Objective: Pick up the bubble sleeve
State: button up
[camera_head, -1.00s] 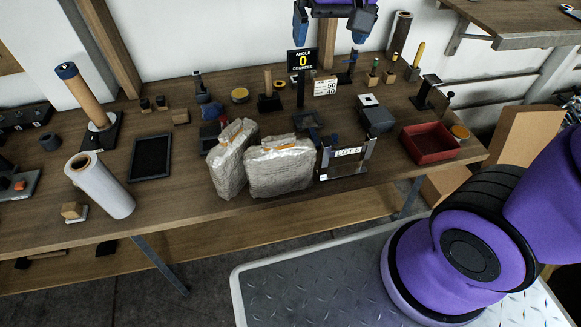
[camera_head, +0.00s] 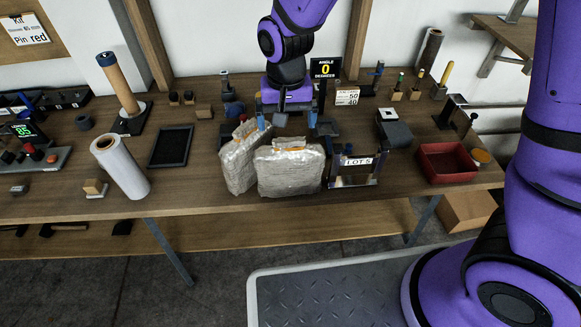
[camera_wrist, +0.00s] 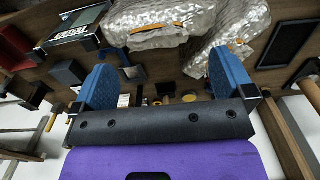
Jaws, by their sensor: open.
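Two silvery, crinkled bubble sleeves stand side by side near the table's front edge in the head view: a left sleeve (camera_head: 241,163), turned at an angle, and a right sleeve (camera_head: 290,174), facing front. Both have small orange marks at the top. My gripper (camera_head: 286,117) is just behind and above them, its blue fingers apart. In the wrist view, the open gripper (camera_wrist: 165,78) has nothing between its fingers. The sleeves lie beyond the fingertips there, one at the top middle (camera_wrist: 150,22) and one at the upper right (camera_wrist: 230,38). I cannot tell whether a finger touches one.
The LOT 5 stand (camera_head: 356,170) is close on the sleeves' right. A black tray (camera_head: 171,146) and a white roll (camera_head: 120,166) are on the left; a red bin (camera_head: 446,162) is on the right.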

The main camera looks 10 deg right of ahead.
aim_at(289, 139)
jog(key=shift+w+d+f, duration=0.1)
jog(key=shift+f, duration=1.15)
jog(key=shift+w+d+f, duration=0.1)
jog(key=shift+w+f, duration=0.05)
jog(key=shift+f, duration=1.15)
jog(key=shift+w+d+f, duration=0.1)
jog(key=shift+f, duration=1.15)
jog(key=c, duration=1.1)
jog(key=shift+r, duration=0.15)
notch_tip(289, 139, up, 18)
jog(key=shift+f, duration=0.1)
